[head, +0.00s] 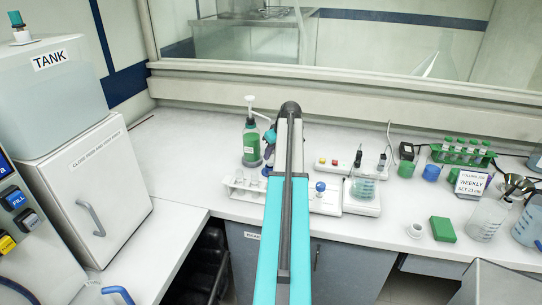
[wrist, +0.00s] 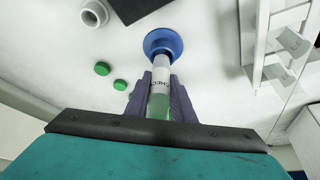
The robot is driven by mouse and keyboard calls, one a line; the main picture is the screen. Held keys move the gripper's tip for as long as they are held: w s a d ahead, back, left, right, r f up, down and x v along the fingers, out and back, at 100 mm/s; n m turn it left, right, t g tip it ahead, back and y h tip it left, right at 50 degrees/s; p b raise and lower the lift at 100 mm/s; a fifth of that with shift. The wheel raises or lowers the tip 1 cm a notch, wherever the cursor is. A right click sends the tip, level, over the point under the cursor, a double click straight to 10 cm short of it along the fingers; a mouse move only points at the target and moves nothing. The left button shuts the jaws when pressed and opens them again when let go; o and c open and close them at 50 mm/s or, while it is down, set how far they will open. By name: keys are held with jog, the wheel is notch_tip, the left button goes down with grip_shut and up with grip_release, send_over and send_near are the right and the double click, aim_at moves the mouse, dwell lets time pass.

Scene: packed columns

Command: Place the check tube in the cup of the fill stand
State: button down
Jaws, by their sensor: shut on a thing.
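A round blue piece (wrist: 163,42) shows at the tube's far end in the wrist view. I cannot tell whether it belongs to the tube or lies beneath it. In the head view my arm hides most of the gripper, and the tube is not clear. I cannot identify the fill stand or its cup for certain.
A white tube rack (head: 245,186) stands left of my arm, near a green pump bottle (head: 251,143). Two green caps (wrist: 102,68) (wrist: 120,85) and a white cup (wrist: 94,14) lie close by in the wrist view. A beaker (head: 363,186) and a green block (head: 442,229) stand to the right.

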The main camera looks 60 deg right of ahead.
aim_at(271, 164)
jog(key=shift+w+d+r, duration=0.1)
jog(key=shift+w+r, duration=0.1)
jog(key=shift+f+p, duration=0.5)
jog(key=shift+f, duration=1.05)
jog(key=shift+f, duration=0.2)
jog(key=c, duration=1.5)
grip_release()
jog(key=shift+s+r, duration=0.1)
jog(key=shift+r, duration=0.15)
jog(key=shift+w+b+v, duration=0.15)
jog(key=shift+b+v, duration=0.7)
jog(key=shift+v, duration=2.1)
jog(key=shift+w+b+v, duration=0.1)
jog(key=shift+b+v, duration=0.7)
jog(key=shift+v, duration=2.2)
jog(key=shift+r, duration=0.2)
